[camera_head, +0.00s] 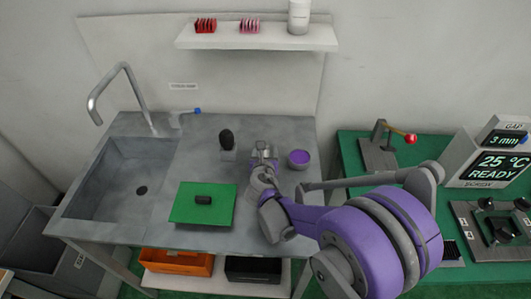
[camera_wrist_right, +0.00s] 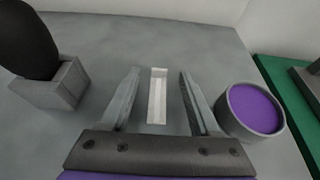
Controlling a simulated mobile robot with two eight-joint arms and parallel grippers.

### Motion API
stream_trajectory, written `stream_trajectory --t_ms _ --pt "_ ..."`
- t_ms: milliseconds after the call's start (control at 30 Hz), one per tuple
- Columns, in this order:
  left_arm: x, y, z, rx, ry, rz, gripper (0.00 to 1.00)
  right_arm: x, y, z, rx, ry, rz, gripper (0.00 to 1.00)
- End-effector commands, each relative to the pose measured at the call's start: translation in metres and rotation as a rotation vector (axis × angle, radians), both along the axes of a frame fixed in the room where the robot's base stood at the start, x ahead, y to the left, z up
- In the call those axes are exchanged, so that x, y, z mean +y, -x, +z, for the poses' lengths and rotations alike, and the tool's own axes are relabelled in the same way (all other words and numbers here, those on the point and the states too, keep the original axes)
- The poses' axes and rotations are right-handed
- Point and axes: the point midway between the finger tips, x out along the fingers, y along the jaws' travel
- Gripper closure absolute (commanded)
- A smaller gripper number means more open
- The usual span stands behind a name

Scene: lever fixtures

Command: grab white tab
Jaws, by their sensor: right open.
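In the right wrist view a white tab (camera_wrist_right: 157,95), a narrow upright-looking strip, stands out against the grey counter. It lies between the two fingers of my right gripper (camera_wrist_right: 158,85), with a gap on each side. The gripper is open and no contact with the tab shows. My left gripper is not in view.
The black rounded object (camera_wrist_right: 27,40) in its grey holder (camera_wrist_right: 62,85) stands left of the gripper. The purple-topped cup (camera_wrist_right: 250,112) is close to the right finger. A green board (camera_head: 185,213) lies on the counter by the sink (camera_head: 100,195). A red-knobbed lever (camera_head: 411,138) stands on the green table.

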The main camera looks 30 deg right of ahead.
Motion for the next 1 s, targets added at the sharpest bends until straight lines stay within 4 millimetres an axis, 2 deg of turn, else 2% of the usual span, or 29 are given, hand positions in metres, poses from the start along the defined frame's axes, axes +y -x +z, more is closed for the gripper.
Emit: stream_trajectory --t_ms 133,367,467,733,1000 --pt "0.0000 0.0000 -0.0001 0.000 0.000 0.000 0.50 -0.0067 -0.0120 -0.0060 0.000 0.000 0.001 0.38" --pt "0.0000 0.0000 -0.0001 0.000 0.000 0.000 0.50 -0.0073 -0.0130 -0.0067 0.000 0.000 0.001 0.38" --pt "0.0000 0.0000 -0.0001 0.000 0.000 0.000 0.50 -0.0071 -0.0130 -0.0067 0.000 0.000 0.001 0.52" --pt "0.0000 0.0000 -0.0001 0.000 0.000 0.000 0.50 -0.0071 -0.0129 -0.0065 0.000 0.000 0.001 1.00" --pt "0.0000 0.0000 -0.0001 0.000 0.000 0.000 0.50 -0.0071 -0.0128 -0.0065 0.000 0.000 0.001 1.00"
